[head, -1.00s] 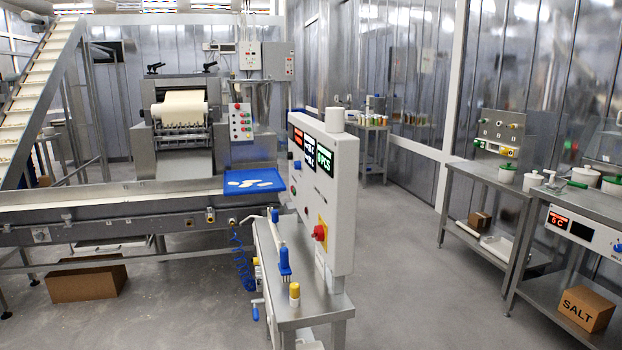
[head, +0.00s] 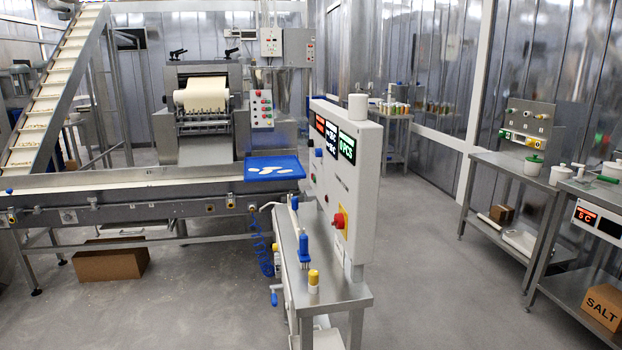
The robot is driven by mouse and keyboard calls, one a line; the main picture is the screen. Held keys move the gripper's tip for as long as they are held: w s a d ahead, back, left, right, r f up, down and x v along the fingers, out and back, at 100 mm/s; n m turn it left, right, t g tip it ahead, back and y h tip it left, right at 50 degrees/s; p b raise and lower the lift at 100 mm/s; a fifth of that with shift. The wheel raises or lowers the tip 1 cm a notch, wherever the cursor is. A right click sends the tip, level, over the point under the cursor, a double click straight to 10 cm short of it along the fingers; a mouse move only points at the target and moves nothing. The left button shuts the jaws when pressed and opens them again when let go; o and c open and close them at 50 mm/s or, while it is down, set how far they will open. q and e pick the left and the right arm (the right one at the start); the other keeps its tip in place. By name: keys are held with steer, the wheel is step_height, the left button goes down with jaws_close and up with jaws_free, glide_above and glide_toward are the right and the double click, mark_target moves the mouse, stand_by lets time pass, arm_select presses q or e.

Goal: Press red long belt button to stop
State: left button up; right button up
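A long grey belt (head: 140,188) runs across the left half of the head view, with several small coloured knobs or buttons along its front side. A white control cabinet (head: 362,190) stands beyond its right end. A grey panel (head: 261,110) on the roller machine also carries small red buttons. I cannot tell from labels which red button belongs to the long belt. Neither of my grippers is in view.
A steel bench (head: 338,291) with a blue-handled tool (head: 303,247) and a yellow-capped item (head: 313,280) stands before the cabinet. A cardboard box (head: 110,264) lies under the belt. Steel tables (head: 575,225) stand at right. Grey floor (head: 430,270) between is clear.

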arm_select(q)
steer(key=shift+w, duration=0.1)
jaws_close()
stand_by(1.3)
